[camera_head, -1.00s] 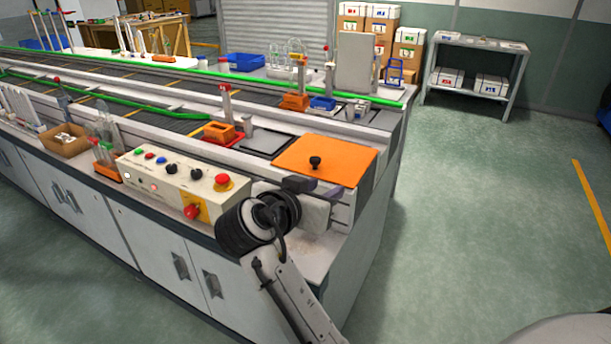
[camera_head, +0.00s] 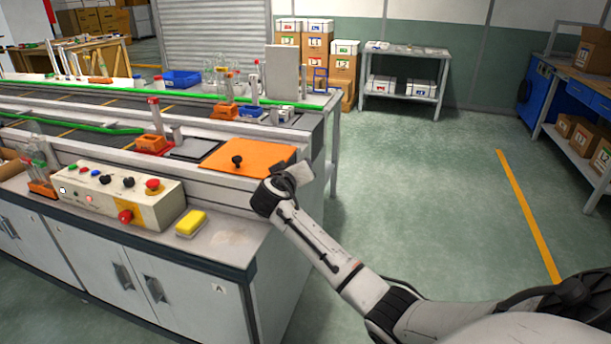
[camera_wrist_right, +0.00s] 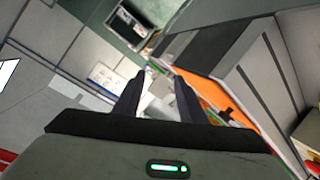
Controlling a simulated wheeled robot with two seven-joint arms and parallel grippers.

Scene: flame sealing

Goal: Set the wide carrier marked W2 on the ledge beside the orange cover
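The orange cover (camera_head: 245,158) with a black knob lies flat at the near right end of the line. The bare pale ledge (camera_head: 226,194) runs along its front side. My right gripper (camera_head: 296,174) is just right of the cover, at the bench corner; in the right wrist view its two fingers (camera_wrist_right: 158,82) stand apart with nothing visibly held. Orange carriers stand on the line, one near (camera_head: 152,143) and one farther back (camera_head: 225,112), with a blue one (camera_head: 250,111) beside the latter. No W2 mark is readable. My left gripper is out of view.
A control box (camera_head: 115,193) with buttons and a yellow block (camera_head: 191,223) sit on the front bench top. A dark square plate (camera_head: 194,149) lies left of the cover. A grey shelf table (camera_head: 407,50) stands at the back. Floor right of the bench is open.

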